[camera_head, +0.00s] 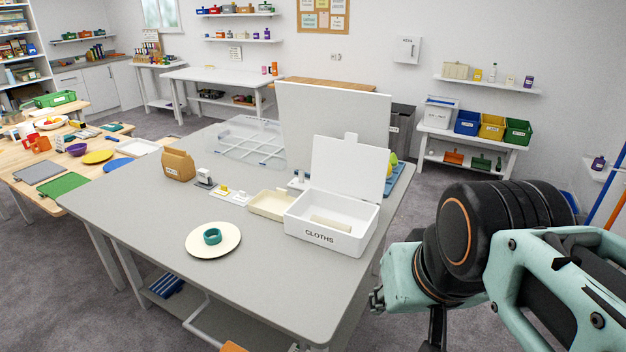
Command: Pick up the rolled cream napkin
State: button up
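A rolled cream napkin (331,224) lies inside a white open box (320,238) labelled CLOTHS, on the grey table. The box's lid (348,168) stands up at the back, and the front wall hides the lower part of the roll. My arm is at the right, beyond the table's right edge and apart from the box. What seems to be part of my gripper (436,330) shows as a dark shape at the bottom edge. Its fingertips cannot be made out, and I see nothing held.
A shallow cream tray (270,205) stands left of the box. A cream plate (199,245) with a teal ring (212,237) is at the front left. A brown paper bag (178,165), a clear divided organizer (250,142) and a tall white panel (335,118) stand farther back.

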aim_at(339, 226)
jog(key=i+l+u, duration=0.2)
jog(key=l, duration=0.15)
jog(key=l+u, duration=0.2)
jog(key=l, duration=0.15)
jog(key=i+l+u, duration=0.45)
jog(key=l, duration=0.2)
jog(key=k, duration=0.1)
